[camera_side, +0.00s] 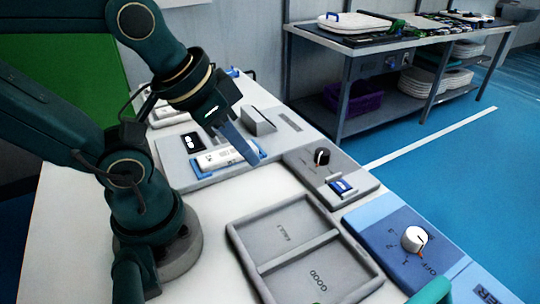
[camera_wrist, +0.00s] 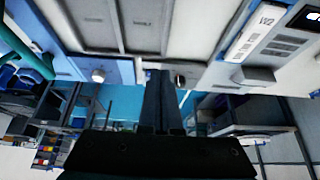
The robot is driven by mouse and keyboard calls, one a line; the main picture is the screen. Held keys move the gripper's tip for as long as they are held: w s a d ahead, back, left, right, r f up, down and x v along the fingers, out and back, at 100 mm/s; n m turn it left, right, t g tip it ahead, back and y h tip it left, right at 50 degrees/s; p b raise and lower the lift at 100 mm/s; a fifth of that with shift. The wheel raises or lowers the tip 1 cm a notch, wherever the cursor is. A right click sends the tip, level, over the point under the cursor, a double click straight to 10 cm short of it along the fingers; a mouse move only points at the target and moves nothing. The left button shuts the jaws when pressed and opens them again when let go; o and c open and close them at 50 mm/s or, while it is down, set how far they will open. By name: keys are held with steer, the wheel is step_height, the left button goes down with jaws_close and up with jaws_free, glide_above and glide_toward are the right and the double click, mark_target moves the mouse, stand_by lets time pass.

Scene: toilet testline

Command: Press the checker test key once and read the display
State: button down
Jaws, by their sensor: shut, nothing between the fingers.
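The checker appears to be a grey panel (camera_side: 180,165) on the table beyond my arm. It carries a small black display (camera_side: 193,142) with white marks too small to read. A white and blue unit (camera_side: 215,160) lies along its front, and a raised grey block (camera_side: 262,127) stands at its right. I cannot tell which part is the test key. My gripper (camera_side: 252,158) is shut and empty, its tips over the right end of the white and blue unit; contact cannot be told. In the wrist view, the shut fingers (camera_wrist: 158,80) point up, and the display (camera_wrist: 314,18) is cut off by the edge.
A grey box with a black knob (camera_side: 321,156) and a blue piece (camera_side: 341,187) is right of the checker. A blue panel with a white knob (camera_side: 414,239) is nearer. A two-part tray marked FAIL and GOOD (camera_side: 258,267) lies in front, empty. A shelf bench (camera_side: 345,45) stands behind.

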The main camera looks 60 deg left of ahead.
stand_by(0.4)
steer(key=w+a+r+m+t+y, duration=0.2)
steer(key=w+a+m, duration=0.1)
steer(key=w+m, duration=0.15)
steer(key=m+t, duration=0.1)
steer(key=m, duration=1.9)
glide_above(339, 189)
step_height(339, 189, down, 5)
steer(key=shift+r, duration=0.1)
steer(key=shift+f, duration=4.4)
